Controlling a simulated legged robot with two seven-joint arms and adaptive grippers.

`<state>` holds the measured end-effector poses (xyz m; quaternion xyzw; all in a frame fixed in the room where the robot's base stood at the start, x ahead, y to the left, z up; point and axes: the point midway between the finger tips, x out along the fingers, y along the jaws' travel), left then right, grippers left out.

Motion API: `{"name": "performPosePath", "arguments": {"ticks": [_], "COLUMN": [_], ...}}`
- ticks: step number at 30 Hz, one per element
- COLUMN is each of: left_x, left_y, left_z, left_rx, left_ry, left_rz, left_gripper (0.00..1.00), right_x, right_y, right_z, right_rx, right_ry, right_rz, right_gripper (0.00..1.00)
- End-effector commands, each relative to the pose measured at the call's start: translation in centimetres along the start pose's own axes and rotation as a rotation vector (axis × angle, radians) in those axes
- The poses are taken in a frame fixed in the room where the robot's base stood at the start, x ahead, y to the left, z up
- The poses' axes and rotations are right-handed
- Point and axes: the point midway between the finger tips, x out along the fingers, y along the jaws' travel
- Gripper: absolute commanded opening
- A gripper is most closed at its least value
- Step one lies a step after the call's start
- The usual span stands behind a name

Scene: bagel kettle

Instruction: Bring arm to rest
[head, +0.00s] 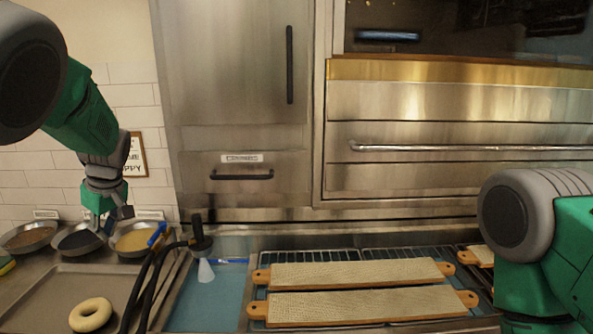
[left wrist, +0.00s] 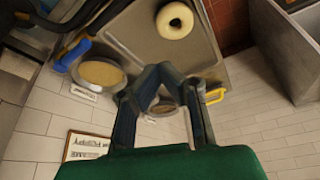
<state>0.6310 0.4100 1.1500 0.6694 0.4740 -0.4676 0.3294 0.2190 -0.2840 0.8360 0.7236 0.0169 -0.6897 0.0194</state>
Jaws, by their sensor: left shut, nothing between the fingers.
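My left arm comes in from the left of the head view, and its gripper (head: 98,226) points down above the seed bowls. In the left wrist view the left gripper's fingers (left wrist: 161,72) come together, shut and empty. A pale bagel (head: 91,314) lies on the metal tray (head: 42,290) below and apart from the gripper. It also shows at the top of the left wrist view (left wrist: 175,20). My right arm shows at the right edge of the head view, but its gripper is out of view.
Bowls of brown (head: 28,237), dark (head: 79,240) and pale (head: 132,238) toppings stand by the tiled wall. A hose with a sprayer (head: 205,268) hangs right of the tray. Two cloth-covered boards (head: 345,273) (head: 365,306) lie on a rack. A steel oven (head: 450,115) stands behind.

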Motion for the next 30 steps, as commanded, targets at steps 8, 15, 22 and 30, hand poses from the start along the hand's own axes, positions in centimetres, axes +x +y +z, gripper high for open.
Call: {"name": "performPosePath", "arguments": {"ticks": [8, 15, 22, 30], "left_x": [5.6, 11.6, 20.7, 31.4], "left_y": [-1.3, -4.0, -9.0, -20.8], "left_z": [2.5, 6.0, 12.4, 25.8], "left_rx": [0.093, 0.215, 0.422, 0.823], "left_ry": [-0.013, -0.027, -0.063, -0.151], "left_rz": [-0.011, -0.01, -0.008, 0.053], "left_gripper": [0.0, 0.0, 0.0, 0.0], "right_x": [1.1, 2.4, 4.7, 8.8], "right_y": [0.0, 0.0, 0.0, -0.1], "right_z": [0.1, 0.1, 0.3, 0.5], "right_rx": [0.0, 0.0, 0.0, 0.0], "right_ry": [0.0, 0.0, 0.0, 0.0], "right_rz": [0.0, 0.0, 0.0, 0.0], "right_gripper": [0.4, 0.4, 0.4, 0.4]}}
